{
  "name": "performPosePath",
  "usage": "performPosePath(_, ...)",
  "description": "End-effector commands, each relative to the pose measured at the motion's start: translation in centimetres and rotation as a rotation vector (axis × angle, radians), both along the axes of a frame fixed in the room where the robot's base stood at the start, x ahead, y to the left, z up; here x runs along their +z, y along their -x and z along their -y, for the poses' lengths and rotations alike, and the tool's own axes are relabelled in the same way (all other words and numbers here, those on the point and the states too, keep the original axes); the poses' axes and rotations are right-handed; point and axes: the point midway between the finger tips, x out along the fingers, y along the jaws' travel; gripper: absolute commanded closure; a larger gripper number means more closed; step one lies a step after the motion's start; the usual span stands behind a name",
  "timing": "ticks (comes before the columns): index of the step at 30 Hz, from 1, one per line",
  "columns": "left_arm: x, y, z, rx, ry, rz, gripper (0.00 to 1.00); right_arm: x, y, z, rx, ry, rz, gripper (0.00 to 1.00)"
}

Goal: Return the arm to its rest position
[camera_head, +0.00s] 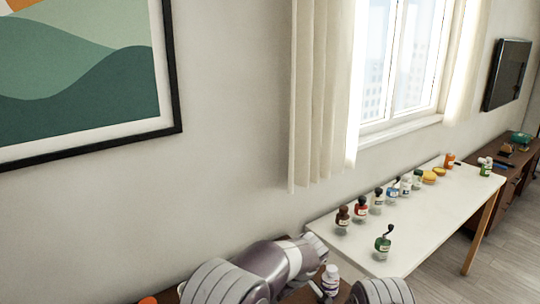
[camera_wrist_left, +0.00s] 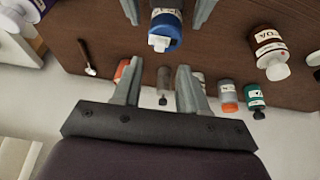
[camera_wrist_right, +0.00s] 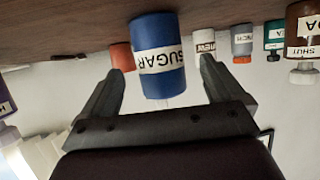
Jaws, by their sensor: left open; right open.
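My left gripper (camera_wrist_left: 160,66) shows in the left wrist view with its two fingers apart and nothing clasped. A blue bottle with a white cap (camera_wrist_left: 165,30) is beyond its fingertips, between two more grey finger-like parts at the top edge. My right gripper (camera_wrist_right: 162,70) is open in the right wrist view. A blue jar labelled SUGAR (camera_wrist_right: 158,55) appears between its spread fingers, with gaps at both sides. I cannot tell whether both blue containers are the same one. In the head view my arm links fill the bottom, and neither gripper's fingers are clear.
A white bottle (camera_head: 330,279) stands close to my arm. A white table (camera_head: 425,222) holds several jars and a green grinder (camera_head: 383,245).

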Motion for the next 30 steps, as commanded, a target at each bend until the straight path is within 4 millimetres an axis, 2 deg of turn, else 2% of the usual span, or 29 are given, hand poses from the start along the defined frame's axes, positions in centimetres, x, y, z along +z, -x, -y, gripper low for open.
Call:
performPosePath(3, 0.0, 0.0, 0.0, 0.000, 0.000, 0.000, 0.57, 1.3, 2.0, 2.3, -0.004, -0.001, 0.000, 0.05)
performPosePath(6, 0.0, 0.0, 0.0, 0.000, 0.000, 0.000, 0.57, 2.1, 3.4, 3.8, -0.003, 0.000, 0.002, 0.05)
performPosePath(11, 0.0, 0.0, 0.0, -0.013, -0.004, -0.003, 0.57, 2.9, 4.6, 5.0, -0.001, 0.000, 0.002, 0.05)
performPosePath(13, 0.0, -0.2, 0.2, -0.086, -0.018, -0.013, 0.57, 2.3, 4.9, 5.5, -0.004, 0.030, -0.018, 0.05)
performPosePath(14, -0.1, -0.3, 0.5, -0.140, -0.022, -0.020, 0.57, 1.5, 5.0, 6.0, -0.019, 0.063, -0.045, 0.05)
performPosePath(15, -0.9, 0.2, 0.7, -0.231, -0.033, -0.051, 0.57, -0.2, 5.6, 7.0, -0.056, 0.121, -0.112, 0.05)
performPosePath(17, -3.0, 2.3, 0.4, -0.402, -0.054, -0.138, 0.57, -2.6, 7.2, 9.5, -0.144, 0.236, -0.254, 0.05)
performPosePath(18, -3.7, 4.1, -0.3, -0.520, -0.057, -0.194, 0.57, -3.1, 8.3, 11.6, -0.221, 0.321, -0.355, 0.05)
performPosePath(20, -4.1, 7.0, -2.7, -0.674, -0.046, -0.263, 0.57, -2.5, 10.7, 14.6, -0.343, 0.439, -0.519, 0.05)
performPosePath(22, -3.7, 10.7, -6.5, -0.808, -0.018, -0.316, 0.57, 0.0, 14.7, 17.1, -0.477, 0.536, -0.714, 0.05)
performPosePath(24, -2.9, 15.0, -10.6, -0.887, 0.014, -0.342, 0.57, 3.5, 19.3, 18.0, -0.587, 0.575, -0.894, 0.05)
performPosePath(27, -1.7, 21.1, -15.7, -0.892, 0.057, -0.342, 0.57, 8.2, 24.9, 17.2, -0.683, 0.546, -1.070, 0.05)
performPosePath(30, -0.6, 25.5, -19.0, -0.784, 0.094, -0.324, 0.57, 11.6, 27.0, 15.9, -0.725, 0.479, -1.088, 0.05)
